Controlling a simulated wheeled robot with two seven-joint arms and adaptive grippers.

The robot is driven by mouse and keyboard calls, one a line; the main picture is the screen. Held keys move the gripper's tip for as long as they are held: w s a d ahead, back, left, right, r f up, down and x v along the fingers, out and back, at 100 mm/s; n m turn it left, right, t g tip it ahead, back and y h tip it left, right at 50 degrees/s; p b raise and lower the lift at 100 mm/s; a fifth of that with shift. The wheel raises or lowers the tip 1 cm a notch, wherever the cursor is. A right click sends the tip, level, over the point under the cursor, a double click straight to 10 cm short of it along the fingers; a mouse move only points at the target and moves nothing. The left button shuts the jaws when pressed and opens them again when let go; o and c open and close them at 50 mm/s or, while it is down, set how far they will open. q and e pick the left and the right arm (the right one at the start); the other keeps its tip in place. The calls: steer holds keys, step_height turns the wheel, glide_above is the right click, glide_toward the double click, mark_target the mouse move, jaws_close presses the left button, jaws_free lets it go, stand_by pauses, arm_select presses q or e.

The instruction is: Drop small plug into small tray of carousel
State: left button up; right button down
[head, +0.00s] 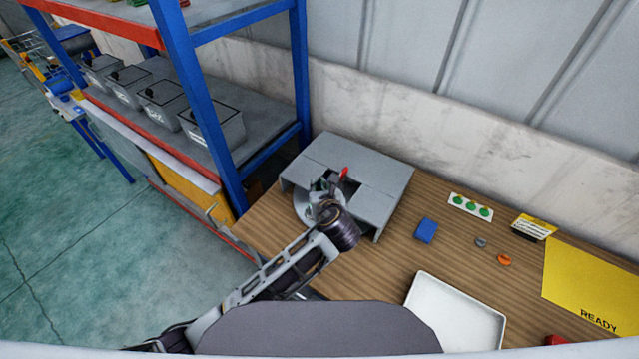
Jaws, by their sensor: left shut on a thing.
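The carousel is a grey box-like housing (340,152) on the wooden table, with a round light-grey disc (304,207) partly showing in its opening. My left gripper (326,184) is over this opening, with its arm reaching in from the lower left. It is shut on a small piece, which I take to be the small plug; the fingers hide most of it. A small red part (344,173) shows just right of the fingertips; I cannot tell whether it is held or belongs to the carousel. The small tray cannot be made out under the gripper. My right gripper is out of view.
On the table (390,262) are a blue block (427,230), a white card with green buttons (471,206), a grey piece (480,242), an orange piece (504,260), a white tray (420,286) and a yellow READY mat (590,285). A blue-framed shelf (186,95) stands left.

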arm_select(q)
steer(key=shift+f, duration=0.45)
steer(key=o, duration=0.7)
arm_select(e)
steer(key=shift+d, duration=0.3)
arm_select(q)
steer(key=shift+s, duration=0.1)
steer(key=v, duration=1.1)
steer(key=shift+s+d+r, duration=0.1)
steer(key=shift+s+r, duration=0.15)
steer(key=shift+s, duration=0.05)
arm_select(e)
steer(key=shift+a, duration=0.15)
arm_select(q)
steer(key=shift+f, duration=0.1)
